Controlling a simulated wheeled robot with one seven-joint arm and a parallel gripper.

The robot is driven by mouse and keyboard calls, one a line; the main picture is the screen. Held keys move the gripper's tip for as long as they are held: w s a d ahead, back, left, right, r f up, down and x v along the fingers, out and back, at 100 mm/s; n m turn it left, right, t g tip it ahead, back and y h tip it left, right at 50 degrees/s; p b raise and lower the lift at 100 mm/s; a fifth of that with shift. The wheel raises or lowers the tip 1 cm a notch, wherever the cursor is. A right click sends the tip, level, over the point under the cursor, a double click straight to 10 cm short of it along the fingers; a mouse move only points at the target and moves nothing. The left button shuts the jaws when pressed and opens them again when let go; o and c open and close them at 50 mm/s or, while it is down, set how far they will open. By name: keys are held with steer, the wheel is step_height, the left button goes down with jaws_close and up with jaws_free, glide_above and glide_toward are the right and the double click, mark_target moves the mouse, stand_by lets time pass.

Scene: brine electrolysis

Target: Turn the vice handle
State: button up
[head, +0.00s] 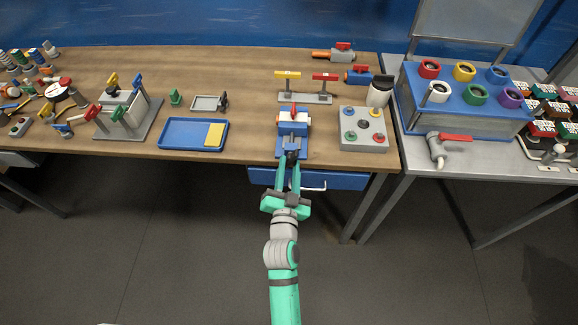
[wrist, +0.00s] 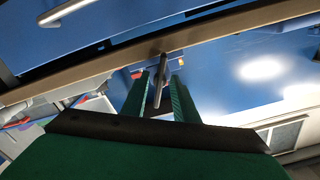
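The blue vice (head: 291,143) stands at the table's front edge in the head view, with a red and white piece (head: 293,115) on its top or just behind it. The vice handle is a thin grey bar (wrist: 159,82) in the wrist view. My gripper (head: 289,166) reaches up to the front of the vice from the near side. In the wrist view my gripper (wrist: 161,78) has its two green fingers apart, one on each side of the bar, with a gap visible on both sides. In the head view the fingers and dark vice front mostly hide the handle.
A blue drawer (head: 340,181) with a pale handle is under the table edge, close to my gripper. A grey button box (head: 362,139) stands right of the vice. A blue tray (head: 180,134) with a yellow block lies to the left. The floor in front is clear.

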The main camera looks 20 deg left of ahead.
steer(key=shift+w, duration=0.15)
jaws_close()
steer(key=shift+n, duration=0.3)
steer(key=n, duration=1.7)
steer(key=shift+d+n, duration=0.2)
steer(key=shift+n, duration=0.1)
stand_by(0.3)
